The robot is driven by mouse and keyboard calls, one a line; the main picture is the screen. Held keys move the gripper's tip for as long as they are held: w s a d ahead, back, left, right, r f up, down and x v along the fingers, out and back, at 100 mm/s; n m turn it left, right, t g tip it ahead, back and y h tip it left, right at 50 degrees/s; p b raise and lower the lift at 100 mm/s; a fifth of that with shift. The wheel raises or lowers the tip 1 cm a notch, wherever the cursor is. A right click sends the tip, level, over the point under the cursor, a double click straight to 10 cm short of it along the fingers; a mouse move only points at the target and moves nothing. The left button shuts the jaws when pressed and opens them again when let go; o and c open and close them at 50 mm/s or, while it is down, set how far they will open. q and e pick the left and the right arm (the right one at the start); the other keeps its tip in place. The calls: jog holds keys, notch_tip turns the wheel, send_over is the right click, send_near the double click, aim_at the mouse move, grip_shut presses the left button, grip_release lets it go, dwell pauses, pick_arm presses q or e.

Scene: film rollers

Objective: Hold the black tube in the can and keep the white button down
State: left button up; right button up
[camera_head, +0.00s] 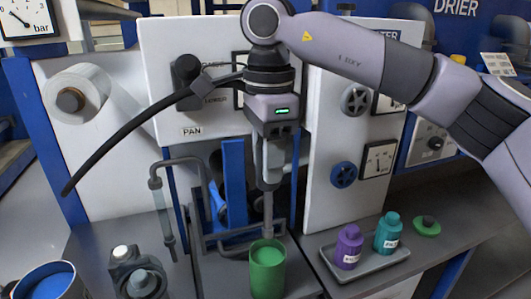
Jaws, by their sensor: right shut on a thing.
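The white button (120,251) sits on a dark round-bodied device (138,274) at the lower left. Nothing touches the button, and I cannot tell whether it is down. My left gripper is out of view.
A grey tray (378,266) holds a purple bottle (348,247) and a teal bottle (387,234). A blue bucket (45,284) stands at lower left. A long black curved rod or hose (135,125) crosses the panel.

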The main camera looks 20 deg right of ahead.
jog(key=b, duration=0.4)
send_over(268, 232)
jog(key=shift+w+d+f, duration=0.1)
jog(key=shift+w+f, duration=0.15)
jog(key=shift+f, duration=0.8)
jog(key=shift+w+f, duration=0.2)
jog(key=shift+f, duration=0.8)
jog(key=shift+f+b, duration=0.95)
jog(key=shift+f, duration=1.05)
notch_tip(268, 232, down, 2)
jog(key=shift+b, duration=0.65)
notch_tip(268, 232, down, 2)
jog(key=shift+b, duration=0.6)
jog(key=shift+f+b, duration=0.45)
jog(key=shift+f, duration=0.15)
jog(key=shift+f+b, duration=0.7)
jog(key=shift+f, duration=0.5)
